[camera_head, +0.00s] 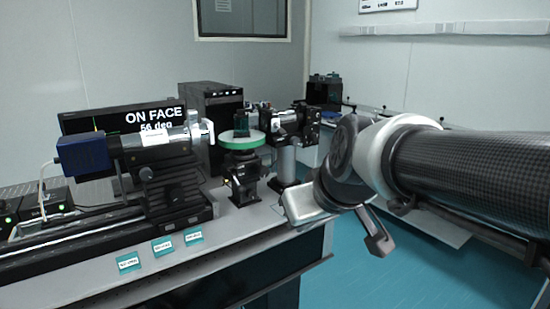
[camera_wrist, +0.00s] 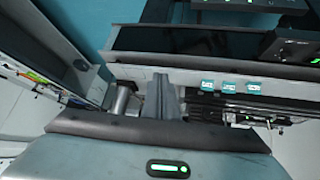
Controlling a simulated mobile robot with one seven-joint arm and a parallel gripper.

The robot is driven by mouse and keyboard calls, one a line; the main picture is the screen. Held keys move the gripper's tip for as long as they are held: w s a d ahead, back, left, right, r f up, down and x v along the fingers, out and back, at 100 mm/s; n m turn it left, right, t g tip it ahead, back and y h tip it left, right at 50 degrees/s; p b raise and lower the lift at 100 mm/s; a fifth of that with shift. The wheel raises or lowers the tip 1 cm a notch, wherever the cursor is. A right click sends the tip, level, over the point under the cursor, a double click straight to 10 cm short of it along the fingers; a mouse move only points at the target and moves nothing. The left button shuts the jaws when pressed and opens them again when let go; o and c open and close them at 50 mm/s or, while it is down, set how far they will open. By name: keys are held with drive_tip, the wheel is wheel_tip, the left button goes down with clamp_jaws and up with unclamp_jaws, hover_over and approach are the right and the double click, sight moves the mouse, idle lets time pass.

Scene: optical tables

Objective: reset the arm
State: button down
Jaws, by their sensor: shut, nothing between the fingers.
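My arm (camera_head: 465,175) reaches in from the right in the head view and bends down at the wrist, in front of the table's right end. My gripper (camera_wrist: 160,97) shows in the wrist view as grey fingers close together, shut and empty. They point toward the table edge and touch nothing that I can see. In the head view the fingers are hard to make out against the wrist parts.
The optical table (camera_head: 80,285) carries a blue-ended cylinder unit (camera_head: 80,155), a green-rimmed round stage (camera_head: 242,140), several small labels and a monitor (camera_head: 90,119) reading "ON FACE 56 deg". A black computer tower (camera_head: 208,105) stands behind. Blue floor (camera_head: 400,275) is clear at the lower right.

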drive_tip(key=s+d+f+m+g+h+p, duration=0.1)
drive_tip(key=s+d+f+m, duration=0.1)
drive_tip(key=s+d, duration=0.35)
drive_tip(key=s+d+f+m+g+h+p, duration=0.1)
drive_tip(key=s+d+f+m, duration=0.15)
drive_tip(key=s, duration=0.65)
wheel_tip(320, 180, up, 19)
drive_tip(key=p, duration=1.7)
drive_tip(key=shift+w+d+f+p, duration=0.15)
drive_tip(key=shift+w+d+p, duration=0.1)
drive_tip(key=shift+d+p, duration=0.05)
